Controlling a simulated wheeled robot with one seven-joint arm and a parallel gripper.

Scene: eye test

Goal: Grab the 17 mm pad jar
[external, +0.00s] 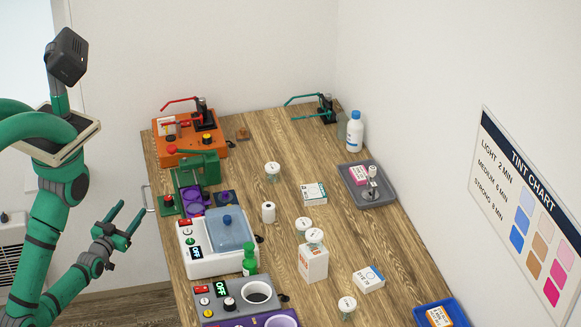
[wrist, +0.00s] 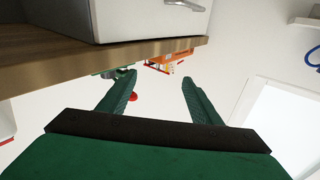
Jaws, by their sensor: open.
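Several small clear jars with white lids stand on the wooden table in the external view: one toward the back (external: 272,172), two close together in the middle (external: 304,226) (external: 314,238), and one near the front (external: 347,306). Their lid markings are too small to read, so I cannot tell which is the 17 mm pad jar. My gripper (external: 132,213) is open and empty, off the left edge of the table, well away from the jars. In the wrist view its two fingers (wrist: 156,85) are apart with nothing between them. No jar shows there.
The table (external: 385,240) carries an orange machine (external: 186,146), a green press (external: 200,168), a white bath with blue lid (external: 195,262), a green bottle (external: 249,262), a white box (external: 313,264) beside the middle jars, and a grey tray (external: 388,194). The table's edge (wrist: 100,72) is near my fingers.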

